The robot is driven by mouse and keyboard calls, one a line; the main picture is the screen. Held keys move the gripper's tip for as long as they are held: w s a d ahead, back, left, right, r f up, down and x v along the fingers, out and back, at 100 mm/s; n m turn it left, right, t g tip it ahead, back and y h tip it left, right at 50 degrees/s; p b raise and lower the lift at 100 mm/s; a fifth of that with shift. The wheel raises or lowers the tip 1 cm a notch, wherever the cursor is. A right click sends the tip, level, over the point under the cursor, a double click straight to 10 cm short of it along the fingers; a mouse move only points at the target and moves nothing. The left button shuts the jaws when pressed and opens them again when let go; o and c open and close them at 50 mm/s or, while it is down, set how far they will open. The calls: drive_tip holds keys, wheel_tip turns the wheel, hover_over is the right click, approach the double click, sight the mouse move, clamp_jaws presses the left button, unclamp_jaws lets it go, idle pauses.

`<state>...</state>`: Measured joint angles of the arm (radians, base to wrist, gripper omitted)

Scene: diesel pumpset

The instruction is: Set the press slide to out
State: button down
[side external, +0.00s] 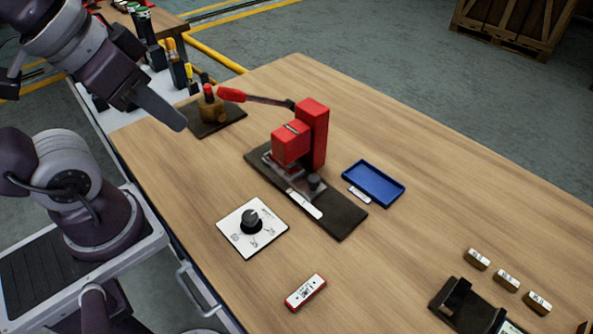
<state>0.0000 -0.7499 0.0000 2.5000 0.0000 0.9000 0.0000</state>
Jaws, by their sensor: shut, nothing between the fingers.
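The red press (313,135) stands on a dark base plate (345,218) in the middle of the wooden table. A long lever with a red grip (231,95) reaches from its top toward the left. Low at the front of the press is a greyish slide (283,169). A small dark knob (314,183) stands beside it, next to a white label strip (305,204). The slide's exact position and the label's words are too small to tell. My gripper (178,123) is shut and empty, in the air left of the press, apart from it and from the lever grip.
A brass-coloured part with a red top (209,103) sits on a dark mat behind left. A white dial panel (252,228), a red-and-white block (306,292) and a blue tray (373,184) lie around the press. Several small blocks and a black holder (467,306) are front right.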

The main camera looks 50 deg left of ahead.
idle(0.3)
drive_tip(key=c, duration=2)
unclamp_jaws()
drive_tip(key=o, duration=0.8)
drive_tip(key=w, duration=0.2)
drive_tip(key=w+d+g, duration=0.1)
drive_tip(key=w, duration=0.2)
drive_tip(key=w+g, duration=0.1)
drive_tip(key=w, duration=0.2)
drive_tip(key=shift+d+f+n, duration=0.2)
drive_tip(key=shift+d+n, duration=0.05)
drive_tip(key=shift+n, duration=0.15)
drive_tip(key=shift+o, duration=0.2)
drive_tip(key=n+g, duration=0.2)
drive_tip(key=g, duration=0.1)
hover_over(314, 178)
wheel_tip(314, 178, down, 14)
drive_tip(key=shift+s+a+f, duration=0.1)
drive_tip(key=shift+g, duration=0.3)
wheel_tip(314, 178, down, 7)
drive_tip(key=shift+r, duration=0.1)
drive_tip(key=shift+f, duration=0.5)
clamp_jaws()
